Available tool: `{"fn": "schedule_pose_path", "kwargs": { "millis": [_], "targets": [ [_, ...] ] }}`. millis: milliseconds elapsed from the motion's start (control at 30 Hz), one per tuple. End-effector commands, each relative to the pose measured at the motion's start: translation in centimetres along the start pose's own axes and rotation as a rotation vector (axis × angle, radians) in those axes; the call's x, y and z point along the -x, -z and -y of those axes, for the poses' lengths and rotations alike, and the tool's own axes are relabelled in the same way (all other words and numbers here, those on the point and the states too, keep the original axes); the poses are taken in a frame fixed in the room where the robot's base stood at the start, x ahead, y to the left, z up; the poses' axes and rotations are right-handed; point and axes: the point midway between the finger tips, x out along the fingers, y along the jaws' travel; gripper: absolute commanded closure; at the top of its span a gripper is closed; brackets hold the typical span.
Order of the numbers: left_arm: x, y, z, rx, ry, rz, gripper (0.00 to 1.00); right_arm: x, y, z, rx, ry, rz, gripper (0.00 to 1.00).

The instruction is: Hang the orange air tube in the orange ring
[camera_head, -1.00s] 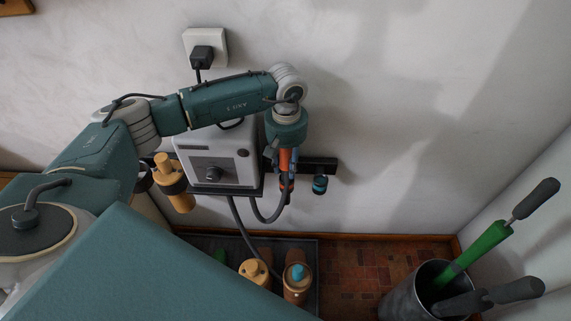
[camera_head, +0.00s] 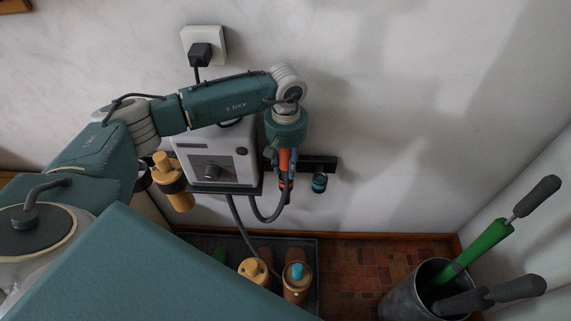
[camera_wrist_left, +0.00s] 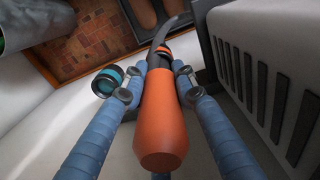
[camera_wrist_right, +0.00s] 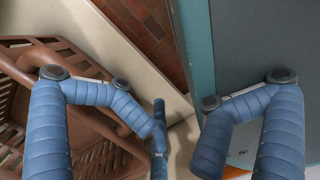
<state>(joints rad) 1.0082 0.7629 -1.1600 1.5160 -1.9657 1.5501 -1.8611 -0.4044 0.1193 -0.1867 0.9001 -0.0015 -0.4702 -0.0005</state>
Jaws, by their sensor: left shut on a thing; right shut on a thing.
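The orange air tube (camera_wrist_left: 163,120) is a tapered orange handle with a grey hose at its far end. My left gripper (camera_wrist_left: 153,80) is shut on it, with a blue finger on each side. In the head view the left gripper (camera_head: 286,152) holds the tube just in front of the dark wall rail, right of the grey machine. The orange ring shows only as a small orange patch by the tube's far end; whether the tube is inside it is hidden. My right gripper (camera_wrist_right: 165,100) shows only in its wrist view, fingers apart, with no held object I can make out.
A teal-ringed holder (camera_head: 320,183) sits on the rail (camera_head: 318,164), right of the tube. The grey machine (camera_head: 215,155) is close on the left, with hoses below. The right wall is clear.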

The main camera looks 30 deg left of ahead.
Motion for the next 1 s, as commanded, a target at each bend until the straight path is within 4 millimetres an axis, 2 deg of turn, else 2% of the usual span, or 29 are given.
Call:
{"fn": "schedule_pose_path", "kwargs": {
  "millis": [33,267,333,533,633,733,1000],
  "targets": [
    [-0.1,0.0,0.0,0.000,-0.001,0.000,1.00,0.0,1.1,0.2,-0.007,0.003,-0.018,0.51],
    [-0.2,0.0,0.0,0.000,-0.001,0.000,1.00,0.1,2.0,0.3,-0.012,0.005,-0.027,0.51],
    [-0.3,0.0,0.0,0.000,-0.001,0.000,1.00,0.2,3.0,0.4,-0.014,0.005,-0.043,0.51],
    [-0.4,0.0,0.0,0.000,0.000,0.000,1.00,1.1,8.5,1.2,-0.019,0.016,-0.123,0.51],
    [-0.4,0.0,0.0,0.000,0.000,0.000,1.00,1.5,10.4,1.7,-0.020,0.022,-0.149,0.51],
    [-0.5,0.0,0.0,0.000,0.000,0.000,1.00,1.7,10.9,1.9,-0.021,0.025,-0.153,0.51],
    [-0.7,0.0,0.0,0.000,0.000,0.000,1.00,1.8,10.7,1.9,-0.022,0.025,-0.144,0.51]
  ]
}}
